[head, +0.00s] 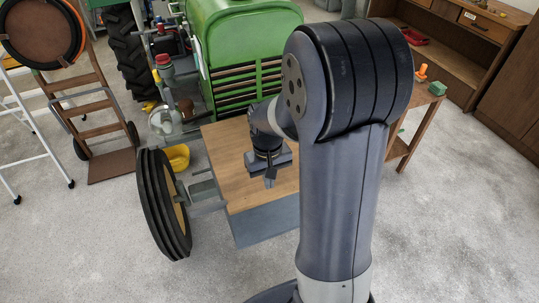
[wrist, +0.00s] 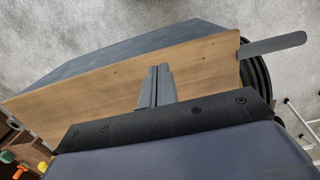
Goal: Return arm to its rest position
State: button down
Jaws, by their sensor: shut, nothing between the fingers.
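My gripper (head: 270,179) hangs over the wooden top of a table (head: 228,150) in front of the green tractor. Its fingers are together with nothing between them. In the wrist view my gripper (wrist: 157,75) shows as two grey fingers side by side, pointing toward the bare wooden top (wrist: 90,99). My grey arm rises at the right of the head view and bends at the elbow, hiding part of the table and what lies behind it. I cannot tell the exact height of the fingertips over the wood.
The green tractor (head: 245,25) stands behind the table, and its ribbed front wheel (head: 160,205) is close on the left. A hand truck (head: 92,95) and white ladder (head: 22,125) stand farther left. A workbench (head: 470,45) is at the back right. Open carpet lies in front.

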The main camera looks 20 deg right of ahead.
aim_at(269, 199)
notch_tip(269, 199, up, 8)
jog(key=shift+r+b, duration=0.15)
jog(key=shift+b, duration=0.2)
notch_tip(269, 199, down, 14)
jog(key=shift+f+b, duration=0.15)
jog(key=shift+b, duration=1.1)
jog(key=shift+r+p, duration=0.55)
jog(key=shift+w+r+p, duration=0.1)
jog(key=shift+r+p, duration=0.3)
jog(key=shift+r, duration=0.2)
jog(key=shift+f, duration=0.15)
